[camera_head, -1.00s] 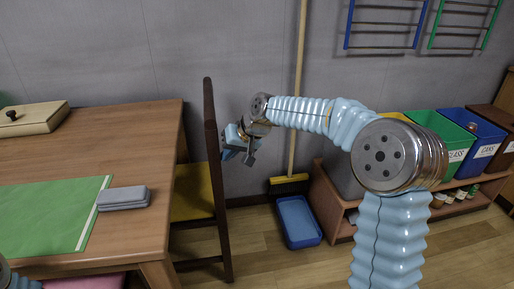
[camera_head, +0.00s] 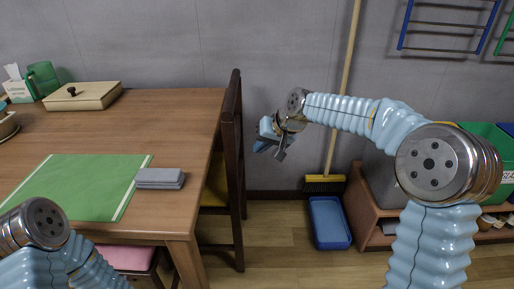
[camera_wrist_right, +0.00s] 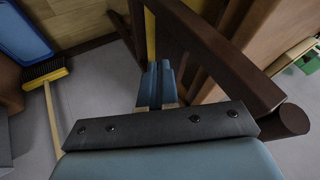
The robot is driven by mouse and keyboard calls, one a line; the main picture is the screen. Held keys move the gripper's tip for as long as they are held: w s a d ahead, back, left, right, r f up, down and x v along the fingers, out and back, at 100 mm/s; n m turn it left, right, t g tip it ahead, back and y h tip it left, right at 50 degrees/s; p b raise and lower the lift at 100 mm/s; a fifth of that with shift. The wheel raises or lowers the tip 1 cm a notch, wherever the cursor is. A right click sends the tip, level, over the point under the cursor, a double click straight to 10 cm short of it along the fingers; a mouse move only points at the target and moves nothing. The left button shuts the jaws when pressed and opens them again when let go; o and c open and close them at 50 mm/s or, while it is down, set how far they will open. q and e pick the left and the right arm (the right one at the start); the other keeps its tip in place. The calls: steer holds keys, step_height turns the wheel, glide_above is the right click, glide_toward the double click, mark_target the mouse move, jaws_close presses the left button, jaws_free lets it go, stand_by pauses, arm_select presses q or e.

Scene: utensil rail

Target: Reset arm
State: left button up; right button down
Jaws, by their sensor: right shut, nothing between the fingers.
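My right gripper (camera_head: 268,143) is at the end of my right arm, just right of the dark wooden chair (camera_head: 238,170), in free air and apart from the table. In the right wrist view the gripper's fingers (camera_wrist_right: 157,85) lie together, shut with nothing between them, near the chair's brown frame (camera_wrist_right: 215,50). My left arm shows at the lower left of the head view, over the table's near left corner; its gripper is out of the picture.
The wooden table (camera_head: 180,120) holds a green mat (camera_head: 80,185), a grey folded cloth (camera_head: 160,178), a beige box (camera_head: 83,96) and a green mug (camera_head: 42,77). A broom (camera_head: 324,184), a blue tray (camera_head: 329,222) and a low shelf (camera_head: 365,205) stand right of my gripper.

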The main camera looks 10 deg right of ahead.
steer(key=v, duration=0.8)
steer(key=s+a+f+g, duration=0.1)
steer(key=s+a+f, duration=0.2)
steer(key=f, duration=1.2)
steer(key=s+a+f+g, duration=0.2)
steer(key=f, duration=1.3)
steer(key=s+a+f+g, duration=0.1)
steer(key=s+a+f, duration=0.1)
steer(key=s+f, duration=0.6)
steer(key=s+a+f+g, duration=0.1)
steer(key=s+a+f, duration=0.1)
steer(key=s+f, duration=0.6)
steer(key=s, duration=0.6)
steer(key=shift+s+f, duration=0.2)
steer(key=shift+s, duration=0.05)
